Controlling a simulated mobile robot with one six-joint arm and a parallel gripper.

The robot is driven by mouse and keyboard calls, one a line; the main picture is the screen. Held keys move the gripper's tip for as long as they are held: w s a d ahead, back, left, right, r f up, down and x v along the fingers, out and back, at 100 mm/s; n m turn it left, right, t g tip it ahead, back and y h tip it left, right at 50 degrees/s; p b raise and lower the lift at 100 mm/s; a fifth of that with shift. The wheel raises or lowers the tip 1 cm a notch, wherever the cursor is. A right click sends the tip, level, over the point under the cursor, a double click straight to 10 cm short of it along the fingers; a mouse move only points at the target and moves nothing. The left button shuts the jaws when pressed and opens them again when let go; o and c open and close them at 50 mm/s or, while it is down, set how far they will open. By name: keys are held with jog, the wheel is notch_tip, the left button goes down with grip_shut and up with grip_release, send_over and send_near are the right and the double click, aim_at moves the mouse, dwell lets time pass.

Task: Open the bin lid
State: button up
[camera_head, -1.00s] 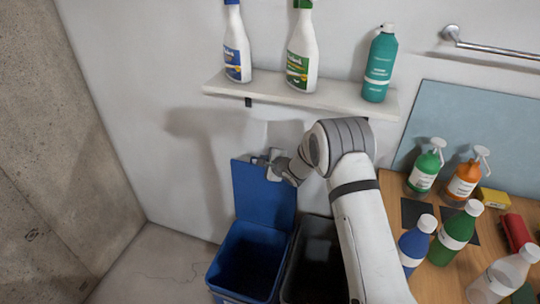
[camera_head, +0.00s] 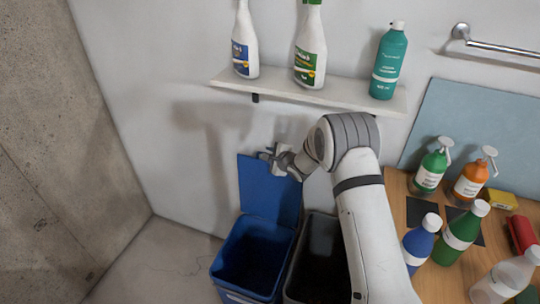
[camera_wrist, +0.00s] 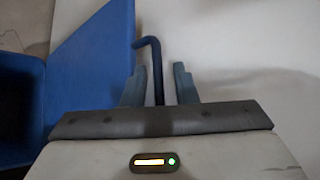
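The blue bin (camera_head: 247,262) stands on the floor by the wall with its mouth uncovered. Its blue lid (camera_head: 262,200) stands raised, nearly upright, against the wall behind it. My gripper (camera_head: 268,155) is at the lid's upper edge. In the wrist view my gripper (camera_wrist: 157,82) has its two fingers apart, with a dark blue bent rod (camera_wrist: 154,65) between them and gaps on both sides. The lid (camera_wrist: 95,60) and part of the bin (camera_wrist: 18,105) show at left in that view. How the rod joins the lid is not clear.
A dark open bin (camera_head: 316,250) stands right beside the blue one, partly hidden by my arm. A wall shelf (camera_head: 310,92) with bottles is above. A wooden table (camera_head: 398,200) with several bottles is at right. Floor at left is clear.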

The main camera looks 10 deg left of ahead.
jog(key=shift+s+d+f, duration=0.15)
jog(key=shift+d+f, duration=0.1)
jog(key=shift+s+d+r, duration=0.15)
jog(key=shift+s+d, duration=0.1)
jog(key=b+v, duration=0.1)
jog(key=v, duration=0.5)
jog(key=shift+s+r, duration=0.2)
jog(key=shift+r, duration=0.25)
jog(key=shift+d, duration=0.15)
jog(key=s+d+r+n+h, duration=0.3)
jog(key=s+d+r+h, duration=0.15)
jog(key=d+r, duration=0.5)
jog(key=s+d+r+n+h, duration=0.35)
jog(key=s+d+r, duration=0.2)
jog(key=d, duration=0.75)
jog(key=s+d+r+n+g, duration=0.1)
jog(key=s+d+n+g, duration=0.2)
jog(key=s, duration=1.1)
jog(key=s+d+r+n+g+h, duration=0.1)
jog(key=s+d+n, duration=0.4)
jog(key=s, duration=0.9)
jog(key=shift+s+r+g, duration=0.4)
jog(key=shift+r+g, duration=0.3)
jog(key=shift+g, duration=0.5)
